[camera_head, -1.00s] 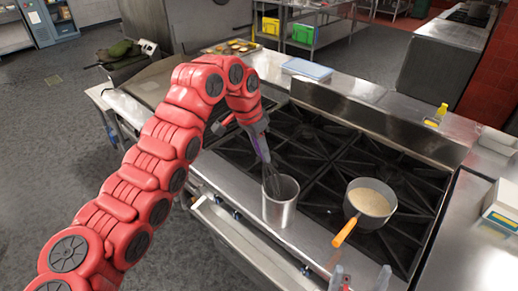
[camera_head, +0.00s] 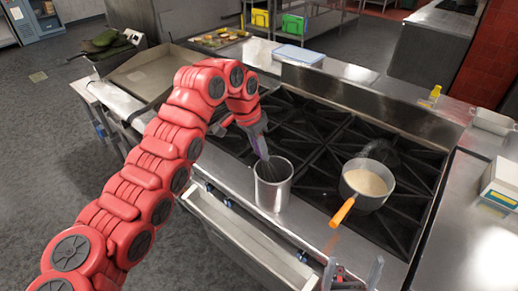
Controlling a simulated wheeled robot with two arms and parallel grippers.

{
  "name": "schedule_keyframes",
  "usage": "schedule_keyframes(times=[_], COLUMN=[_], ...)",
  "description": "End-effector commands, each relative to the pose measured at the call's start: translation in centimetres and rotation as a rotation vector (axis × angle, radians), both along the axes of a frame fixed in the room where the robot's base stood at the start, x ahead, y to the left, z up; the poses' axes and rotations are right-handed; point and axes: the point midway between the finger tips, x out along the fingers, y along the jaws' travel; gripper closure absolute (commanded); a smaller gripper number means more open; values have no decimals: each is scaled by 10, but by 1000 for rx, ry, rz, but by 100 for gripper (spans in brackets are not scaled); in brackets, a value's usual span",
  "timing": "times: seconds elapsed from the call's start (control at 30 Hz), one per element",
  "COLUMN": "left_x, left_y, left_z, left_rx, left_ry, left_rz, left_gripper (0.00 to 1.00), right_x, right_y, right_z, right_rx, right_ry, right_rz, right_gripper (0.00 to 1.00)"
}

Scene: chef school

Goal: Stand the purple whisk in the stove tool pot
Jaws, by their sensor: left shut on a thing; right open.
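The stove tool pot (camera_head: 273,193) is a steel cylinder standing upright at the stove's front edge. My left gripper (camera_head: 256,134) is above and slightly left of the pot's mouth, shut on the purple whisk (camera_head: 262,147). The whisk points down, slightly tilted, and its head is inside the pot's mouth, mostly hidden by the wall. I cannot tell whether it touches the bottom. My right gripper (camera_head: 351,277) is open and empty at the bottom edge, only its fingertips showing.
A saucepan (camera_head: 366,185) of pale liquid with an orange handle (camera_head: 342,212) sits on the burner grates right of the pot. A yellow bottle (camera_head: 434,93) stands at the back right. Grates behind the pot are clear.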

Motion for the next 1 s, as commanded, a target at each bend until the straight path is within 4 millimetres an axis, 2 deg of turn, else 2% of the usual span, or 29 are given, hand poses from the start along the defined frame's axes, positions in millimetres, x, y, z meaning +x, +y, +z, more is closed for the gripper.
schedule_keyframes(times=[0.2, 0.23, 0.4, 0.43, 0.77, 0.87, 1.0], left_x=[0, 0, 0, 0, 0, 0, -3], left_y=[0, 0, 0, 0, 1, 3, 10], left_z=[0, 0, 0, 0, 3, 12, 36], left_rx=[0, -1, 0, 0, 1, 0, 3], left_ry=[-1, -1, 0, 0, -1, -5, -5], left_rz=[0, 0, 0, 0, 0, 2, 1], left_gripper=[100, 69, 38, 36, 36, 36, 36], right_x=[0, 0, 0, 0, 0, 0, 0], right_y=[0, 0, 0, 0, 0, 0, 0], right_z=[0, 0, 0, 0, -1, -5, -10], right_rx=[0, 0, 0, 0, 0, 0, 0], right_ry=[0, 0, 0, 0, 0, 0, 0], right_rz=[0, 0, 0, 0, 0, 0, 0], right_gripper=[7, 7, 7, 7, 7, 7, 7])
